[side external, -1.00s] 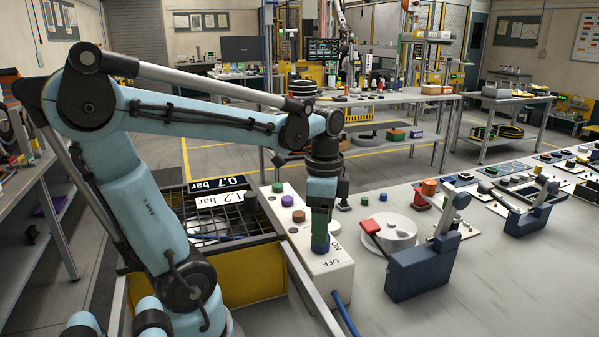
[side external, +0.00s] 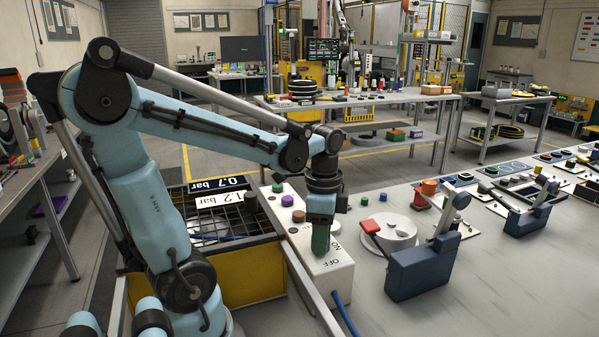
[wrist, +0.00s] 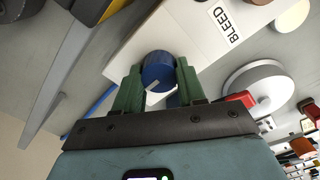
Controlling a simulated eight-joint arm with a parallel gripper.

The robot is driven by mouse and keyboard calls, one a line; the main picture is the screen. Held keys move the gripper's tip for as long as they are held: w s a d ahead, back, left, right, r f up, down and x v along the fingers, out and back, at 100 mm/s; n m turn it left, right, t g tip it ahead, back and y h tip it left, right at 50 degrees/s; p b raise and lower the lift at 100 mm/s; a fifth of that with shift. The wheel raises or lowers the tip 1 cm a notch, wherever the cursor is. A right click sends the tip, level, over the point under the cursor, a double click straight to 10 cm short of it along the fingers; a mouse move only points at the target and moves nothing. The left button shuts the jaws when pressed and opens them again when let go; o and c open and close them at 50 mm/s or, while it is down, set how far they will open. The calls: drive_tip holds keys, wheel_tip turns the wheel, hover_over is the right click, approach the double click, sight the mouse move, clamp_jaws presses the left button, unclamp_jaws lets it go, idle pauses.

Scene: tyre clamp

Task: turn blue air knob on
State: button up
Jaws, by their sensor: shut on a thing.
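The blue air knob (wrist: 158,72) is a round blue knob with a pale pointer mark, on a white control box (side external: 331,272). My gripper (wrist: 156,84) has its green fingers on either side of the knob, shut on it, in the wrist view. In the side external view my gripper (side external: 320,246) points down at the box, and its fingers hide most of the knob. The letters OFF and part of ON show on the box beside the fingers.
A white round fixture (side external: 391,231) with a red-topped lever and a dark blue clamp (side external: 420,268) stand to the right. A wire basket (side external: 225,226) is to the left.

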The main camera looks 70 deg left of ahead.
drive_tip(key=shift+c, duration=0.9)
drive_tip(key=shift+n, duration=0.4)
drive_tip(key=n, duration=0.3)
drive_tip(key=shift+n, duration=0.3)
drive_tip(key=n, duration=0.4)
drive_tip(key=shift+n, duration=0.3)
drive_tip(key=n, duration=0.4)
drive_tip(key=shift+a, duration=0.1)
drive_tip(key=shift+n, duration=2.5)
